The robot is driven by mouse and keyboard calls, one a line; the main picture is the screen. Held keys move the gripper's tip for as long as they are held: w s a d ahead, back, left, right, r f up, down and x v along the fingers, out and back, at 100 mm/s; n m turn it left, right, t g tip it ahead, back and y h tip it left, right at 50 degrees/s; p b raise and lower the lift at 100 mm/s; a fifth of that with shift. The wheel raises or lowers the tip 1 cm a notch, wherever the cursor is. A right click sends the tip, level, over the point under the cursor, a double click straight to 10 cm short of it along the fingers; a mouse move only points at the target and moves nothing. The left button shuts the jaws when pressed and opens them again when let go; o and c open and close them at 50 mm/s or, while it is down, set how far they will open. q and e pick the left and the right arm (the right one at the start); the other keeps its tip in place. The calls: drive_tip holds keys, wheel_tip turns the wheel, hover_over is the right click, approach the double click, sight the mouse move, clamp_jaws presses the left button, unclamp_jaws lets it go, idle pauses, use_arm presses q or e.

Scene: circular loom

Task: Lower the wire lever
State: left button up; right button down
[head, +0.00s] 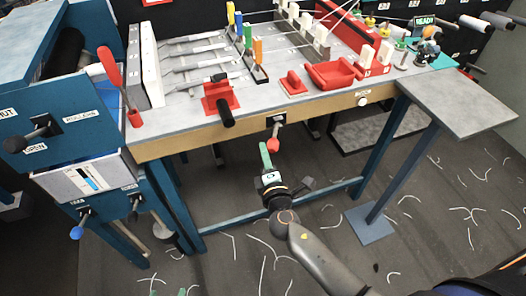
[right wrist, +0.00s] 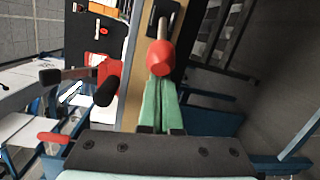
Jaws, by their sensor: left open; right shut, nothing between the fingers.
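A short lever with a red knob (head: 273,145) sticks out from a dark slotted plate on the bench's front edge and points downward in the head view. In the right wrist view its red knob (right wrist: 160,58) is close, just beyond my fingertips. My right gripper (head: 265,148) has green fingers, shut and empty, just below and left of the knob in the head view. The same gripper (right wrist: 155,90) shows in the wrist view with its fingers together. I cannot tell whether the fingers touch the knob.
A red bracket with a black handle (head: 226,115) overhangs the bench front, left of the lever. A round white knob (head: 362,101) is to the right. A blue machine with a red-handled lever (head: 109,68) stands left. Blue bench legs flank open floor scattered with wire offcuts.

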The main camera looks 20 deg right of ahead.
drive_tip(key=shift+s+d+n+y, duration=0.2)
drive_tip(key=shift+d+n+y, duration=0.1)
drive_tip(key=shift+d+y, duration=0.1)
use_arm(q)
wheel_tip(320, 180, down, 6)
drive_tip(key=w+d+b, duration=0.1)
drive_tip(key=d+b, duration=0.2)
drive_tip(key=b, duration=0.5)
drive_tip(key=shift+w+m+h, duration=0.2)
drive_tip(key=shift+m+h, duration=0.1)
drive_tip(key=shift+h, duration=0.1)
use_arm(e)
drive_tip(key=d+n+g+y, duration=0.3)
drive_tip(key=d+n+y, duration=0.5)
drive_tip(key=d+y, duration=0.3)
drive_tip(key=shift+s+y, duration=0.4)
drive_tip(key=shift+s, duration=0.05)
